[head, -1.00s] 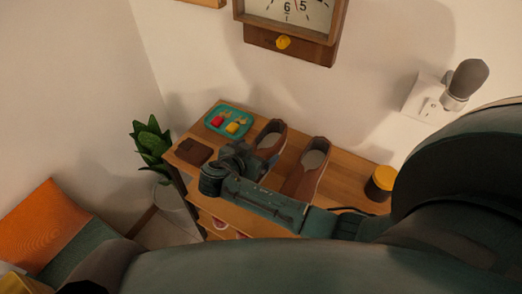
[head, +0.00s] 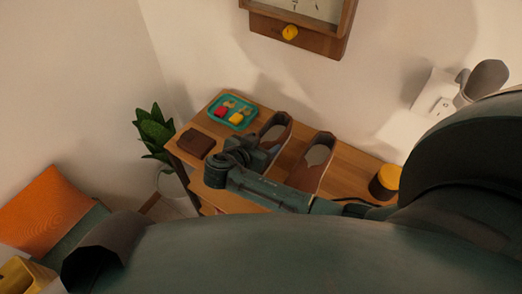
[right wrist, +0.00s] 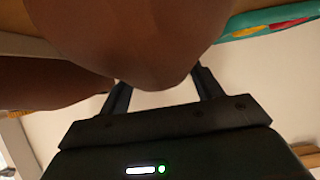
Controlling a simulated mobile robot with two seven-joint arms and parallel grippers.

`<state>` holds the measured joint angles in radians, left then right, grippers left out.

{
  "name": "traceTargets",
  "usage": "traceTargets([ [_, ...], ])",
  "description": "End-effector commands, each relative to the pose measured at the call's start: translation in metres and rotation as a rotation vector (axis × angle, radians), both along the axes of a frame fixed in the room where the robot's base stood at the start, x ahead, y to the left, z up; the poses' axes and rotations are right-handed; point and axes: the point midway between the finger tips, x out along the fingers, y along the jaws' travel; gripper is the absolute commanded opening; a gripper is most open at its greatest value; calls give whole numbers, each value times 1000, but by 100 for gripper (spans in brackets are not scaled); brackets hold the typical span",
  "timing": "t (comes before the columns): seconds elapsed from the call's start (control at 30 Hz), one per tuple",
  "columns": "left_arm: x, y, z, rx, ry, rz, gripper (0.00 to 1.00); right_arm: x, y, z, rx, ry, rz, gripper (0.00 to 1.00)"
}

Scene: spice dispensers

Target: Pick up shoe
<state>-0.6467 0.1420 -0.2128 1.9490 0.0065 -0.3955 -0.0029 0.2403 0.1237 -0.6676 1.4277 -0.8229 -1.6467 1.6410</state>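Two brown shoes with pale insides stand side by side on a wooden shelf top, a left shoe (head: 277,126) and a right shoe (head: 318,154). My right gripper (head: 268,153) is low at the near end of the left shoe, its forearm passing in front of both shoes. In the right wrist view my right gripper (right wrist: 163,84) has its fingers spread apart. A rounded brown shoe end (right wrist: 150,45) fills the space before them and hides part of the fingertips, so contact cannot be told. My left gripper is not in view.
On the shelf top (head: 352,168) are a teal tray (head: 249,121) with red and yellow pieces, a dark brown block (head: 196,143) and a yellow-lidded jar (head: 386,180). A clock (head: 300,30) hangs above. A plant (head: 155,132) stands left of the shelf.

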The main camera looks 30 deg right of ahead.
Motion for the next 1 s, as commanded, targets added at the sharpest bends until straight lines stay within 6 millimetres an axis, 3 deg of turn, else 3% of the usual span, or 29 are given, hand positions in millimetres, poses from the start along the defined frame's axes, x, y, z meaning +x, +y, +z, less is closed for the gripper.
traceTargets([
  [0.33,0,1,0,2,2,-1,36,0,0,1,0,-1,0,34],
  [0.63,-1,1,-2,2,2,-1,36,1,0,7,1,-3,1,34],
  [1.0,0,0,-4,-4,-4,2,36,1,0,75,3,-6,0,34],
])
